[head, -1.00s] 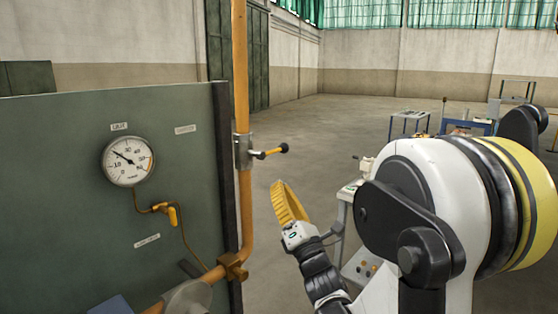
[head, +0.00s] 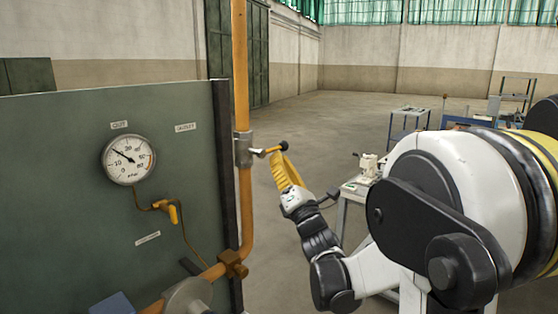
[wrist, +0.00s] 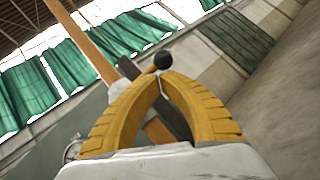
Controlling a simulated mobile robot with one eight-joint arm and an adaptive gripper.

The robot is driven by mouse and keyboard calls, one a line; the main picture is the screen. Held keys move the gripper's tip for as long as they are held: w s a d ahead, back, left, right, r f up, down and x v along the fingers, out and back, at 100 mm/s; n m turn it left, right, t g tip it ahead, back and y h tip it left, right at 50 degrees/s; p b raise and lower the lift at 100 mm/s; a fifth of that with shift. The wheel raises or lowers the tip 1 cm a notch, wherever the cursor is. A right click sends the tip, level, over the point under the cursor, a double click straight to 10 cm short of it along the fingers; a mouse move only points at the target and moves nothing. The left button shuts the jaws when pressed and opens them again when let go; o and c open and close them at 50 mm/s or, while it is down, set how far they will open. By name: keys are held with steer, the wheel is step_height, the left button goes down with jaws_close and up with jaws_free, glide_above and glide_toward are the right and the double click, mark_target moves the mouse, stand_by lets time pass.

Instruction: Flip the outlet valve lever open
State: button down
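The outlet valve lever (head: 273,150) sticks out to the right from a grey valve body (head: 243,150) on the vertical orange pipe. It is yellow with a black knob, roughly level, across the pipe. My gripper (head: 284,160), with yellow ribbed fingers, reaches up from below right, its tips just under the knob in the head view. In the wrist view the fingertips of my gripper (wrist: 160,76) come together, and the black knob (wrist: 163,60) shows right at them. The gripper looks shut; I cannot tell whether the tips touch the lever. Part of the lever is hidden behind the fingers.
The orange pipe (head: 241,75) runs up beside the panel's edge. A bench (head: 350,193) stands behind my arm.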

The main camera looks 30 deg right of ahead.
mark_target(281, 145)
steer(key=shift+w+d+r+n+t+y, duration=0.1)
steer(key=shift+r+n+t+y, duration=0.15)
steer(key=shift+n+y, duration=0.4)
steer(key=shift+d+r+n+t+y, duration=0.1)
steer(key=shift+r+n+t+y, duration=0.2)
steer(key=shift+n, duration=0.55)
steer(key=shift+d+r+n+y+b, duration=0.1)
steer(key=shift+r+n+y+b, duration=0.15)
steer(key=shift+n+y, duration=0.65)
steer(key=shift+d+r+n+y+b, duration=0.1)
steer(key=shift+r+n+y+b, duration=0.1)
steer(key=shift+n+y, duration=0.7)
steer(key=n+y, duration=0.1)
steer(key=n, duration=0.1)
steer(key=r+n+y, duration=0.1)
steer(key=n+y, duration=0.1)
steer(key=n+g+y, duration=0.1)
steer(key=shift+r+n+y, duration=0.25)
steer(key=shift+r+n, duration=0.05)
steer(key=shift+n, duration=0.1)
steer(key=s+a+r+n+g+y+p, duration=0.1)
steer(key=a+r+n+g+y+p, duration=0.2)
steer(key=n, duration=0.8)
steer(key=shift+a+r+g+y, duration=0.25)
steer(key=shift+r+g+y, duration=0.9)
steer(key=shift+y, duration=1.25)
steer(key=shift+s+a+f, duration=0.1)
steer(key=shift+s+f, duration=0.05)
